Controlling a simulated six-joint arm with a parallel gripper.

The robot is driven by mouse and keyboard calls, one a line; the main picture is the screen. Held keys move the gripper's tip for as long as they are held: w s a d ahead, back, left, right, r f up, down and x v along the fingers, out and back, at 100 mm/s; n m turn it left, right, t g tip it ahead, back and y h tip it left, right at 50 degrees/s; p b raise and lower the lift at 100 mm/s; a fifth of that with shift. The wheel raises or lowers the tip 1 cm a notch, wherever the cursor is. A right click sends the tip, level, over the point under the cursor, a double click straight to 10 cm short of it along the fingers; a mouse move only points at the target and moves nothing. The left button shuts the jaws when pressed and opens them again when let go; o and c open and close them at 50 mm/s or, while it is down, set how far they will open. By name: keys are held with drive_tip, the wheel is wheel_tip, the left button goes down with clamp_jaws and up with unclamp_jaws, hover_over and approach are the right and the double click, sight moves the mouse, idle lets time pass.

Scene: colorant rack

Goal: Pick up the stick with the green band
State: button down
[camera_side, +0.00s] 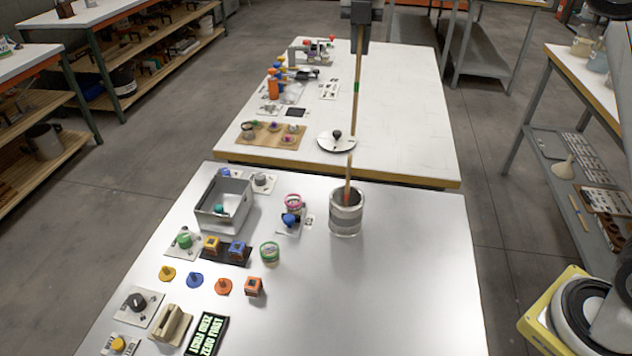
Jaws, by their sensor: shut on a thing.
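My gripper (360,45) is at the top of the side view, shut on a long wooden stick with a green band (356,88). The stick hangs nearly upright below the jaws. Its lower end shows above a glass jar (346,222) on the near table. In the jar stands another wooden stick (348,180), slightly tilted, with a reddish band seen through the opening. The held stick appears clear of the jar.
The near table (400,290) holds a grey metal bin (222,220), coloured knobs, small blocks and a black sign (206,335) on its left side. Its right side is clear. The far table holds a wooden board (270,136) and a round dial plate (336,141).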

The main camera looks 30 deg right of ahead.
drive_tip(key=shift+r, duration=1.2)
drive_tip(key=w+a+f, duration=0.3)
drive_tip(key=a+f, duration=0.1)
drive_tip(key=f, duration=0.4)
drive_tip(key=w+a+f+t+y, duration=0.1)
drive_tip(key=w+a+f, duration=0.3)
drive_tip(key=f, duration=0.5)
drive_tip(key=shift+a, duration=0.15)
drive_tip(key=shift+f, duration=0.1)
wheel_tip(320, 180, down, 10)
drive_tip(key=shift+r, duration=0.2)
idle(0.6)
idle(0.3)
drive_tip(key=shift+s+a, duration=0.1)
